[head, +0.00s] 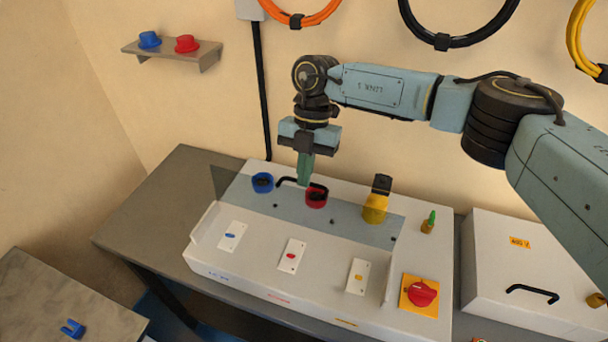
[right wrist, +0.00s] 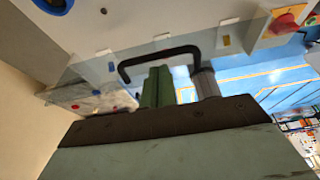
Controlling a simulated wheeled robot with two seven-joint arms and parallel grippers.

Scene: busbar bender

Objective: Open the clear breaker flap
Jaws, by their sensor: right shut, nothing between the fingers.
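The white control box (head: 240,262) stands on the grey bench. The clear flap is a faint see-through sheet over its back part; a dark see-through corner (head: 226,181) shows at the left, and its exact angle is hard to tell. The flap's black handle (head: 287,181) shows beside my right gripper (head: 304,182), whose green fingers are shut, empty and pointing down. In the right wrist view, the handle (right wrist: 160,53) is just beyond the green fingertips (right wrist: 157,72); I cannot tell whether they touch. My left gripper is out of view.
Blue (head: 262,182), red (head: 316,199) and yellow (head: 375,210) round fittings line the box. Breaker plates (head: 291,255) and a red rotary switch (head: 422,293) are at the front. A second white box (head: 500,255) stands right. A small shelf (head: 172,55) hangs on the wall.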

